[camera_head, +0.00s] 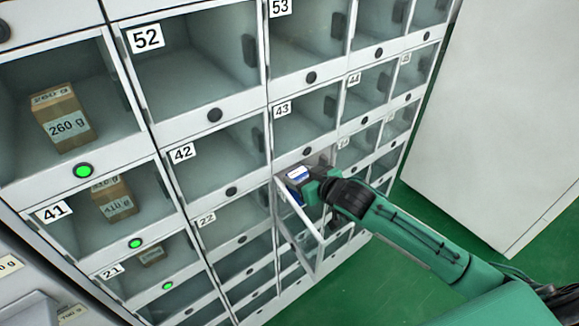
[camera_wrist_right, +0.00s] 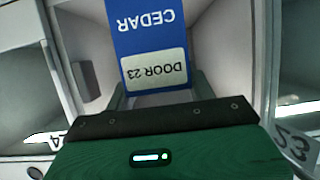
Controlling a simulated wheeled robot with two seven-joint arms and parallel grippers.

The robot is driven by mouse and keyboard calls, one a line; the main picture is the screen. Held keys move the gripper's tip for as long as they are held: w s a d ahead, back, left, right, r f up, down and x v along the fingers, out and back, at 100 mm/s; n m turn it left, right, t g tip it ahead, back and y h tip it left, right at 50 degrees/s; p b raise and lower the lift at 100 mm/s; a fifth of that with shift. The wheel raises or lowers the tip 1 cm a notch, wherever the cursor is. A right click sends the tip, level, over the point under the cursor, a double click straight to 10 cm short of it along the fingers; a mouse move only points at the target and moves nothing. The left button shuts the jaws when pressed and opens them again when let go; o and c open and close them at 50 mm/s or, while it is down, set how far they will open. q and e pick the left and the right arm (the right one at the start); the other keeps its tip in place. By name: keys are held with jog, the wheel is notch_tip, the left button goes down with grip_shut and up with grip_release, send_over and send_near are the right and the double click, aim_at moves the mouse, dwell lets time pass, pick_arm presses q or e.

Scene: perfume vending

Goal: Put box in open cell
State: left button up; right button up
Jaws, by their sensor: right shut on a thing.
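My right gripper (camera_head: 314,187) is shut on a blue box (camera_head: 297,175) at the mouth of an open cell in the cabinet. In the right wrist view the blue box (camera_wrist_right: 150,35) reads "CEDAR" and "DOOR 23", upside down, between the fingers of the gripper (camera_wrist_right: 158,90). The open cell (camera_head: 318,158) lies below door 43, and its door (camera_head: 299,222) stands swung out at the left. A "23" label (camera_wrist_right: 297,146) shows at the right wrist view's edge. The box's far end is hidden. My left gripper is not in view.
Closed clear-door cells surround the opening. Brown boxes sit in the left column, one marked 260 g (camera_head: 64,122) and another in cell 41 (camera_head: 113,200), with green lights below. A white panel (camera_head: 500,110) stands at the right. Green floor (camera_head: 385,270) is clear below my arm.

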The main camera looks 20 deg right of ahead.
aim_at(294, 170)
jog(key=shift+w+a+r, duration=0.1)
jog(key=shift+w+a, duration=0.1)
jog(key=shift+w, duration=0.35)
jog(key=shift+w+a, duration=0.2)
jog(key=shift+w, duration=0.3)
jog(key=p+x, duration=0.1)
jog(key=x, duration=0.2)
jog(key=shift+r, duration=0.15)
jog(key=shift+w+f, duration=0.1)
jog(key=shift+f, duration=0.25)
jog(key=shift+f, duration=0.1)
jog(key=o, duration=1)
jog(key=shift+f, duration=0.1)
jog(key=shift+o, duration=0.2)
